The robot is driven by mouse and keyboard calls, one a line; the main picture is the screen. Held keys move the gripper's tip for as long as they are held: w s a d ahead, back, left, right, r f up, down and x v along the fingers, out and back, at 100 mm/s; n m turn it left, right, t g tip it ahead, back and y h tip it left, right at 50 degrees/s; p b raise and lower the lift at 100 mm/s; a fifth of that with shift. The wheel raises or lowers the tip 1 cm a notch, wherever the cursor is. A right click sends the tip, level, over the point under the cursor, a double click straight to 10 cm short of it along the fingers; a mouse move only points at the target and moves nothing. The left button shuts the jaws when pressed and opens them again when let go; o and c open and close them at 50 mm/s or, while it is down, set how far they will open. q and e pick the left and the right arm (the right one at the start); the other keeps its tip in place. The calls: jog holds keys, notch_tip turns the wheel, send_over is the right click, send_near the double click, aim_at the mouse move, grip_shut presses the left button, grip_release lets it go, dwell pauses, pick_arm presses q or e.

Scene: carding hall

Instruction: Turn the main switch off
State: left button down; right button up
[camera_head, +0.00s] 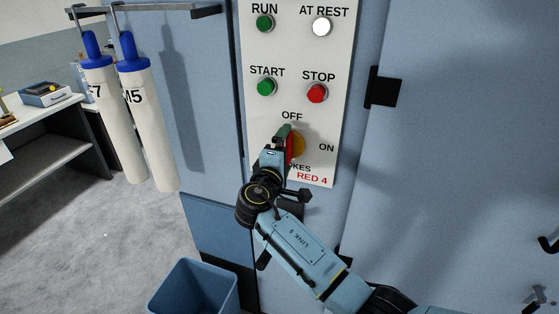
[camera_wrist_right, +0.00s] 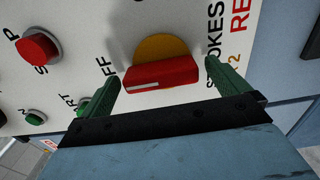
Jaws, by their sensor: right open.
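The main switch is a red handle (camera_head: 290,149) on a yellow disc (camera_head: 299,144), low on the white panel. In the right wrist view the red handle (camera_wrist_right: 160,73) stands in front of the yellow disc (camera_wrist_right: 160,46). Its white mark lies at the end toward the OFF lettering, so the handle appears to point to OFF. My right gripper (camera_head: 285,140) is at the switch, partly covering it. In the wrist view my right gripper (camera_wrist_right: 167,80) is open, one green finger beyond each end of the handle, with gaps visible. My left gripper is not in view.
Above the switch are a green START button (camera_head: 266,87), a red STOP button (camera_head: 317,93), a green RUN button (camera_head: 264,23) and a white AT REST light (camera_head: 322,27). A black hinge (camera_head: 383,88) protrudes at right. White cylinders (camera_head: 147,130) hang left. A blue bin (camera_head: 190,290) stands below.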

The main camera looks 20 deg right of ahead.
jog(key=b+v, duration=0.2)
jog(key=v, duration=1.1)
jog(key=shift+b, duration=0.4)
jog(key=shift+a, duration=0.1)
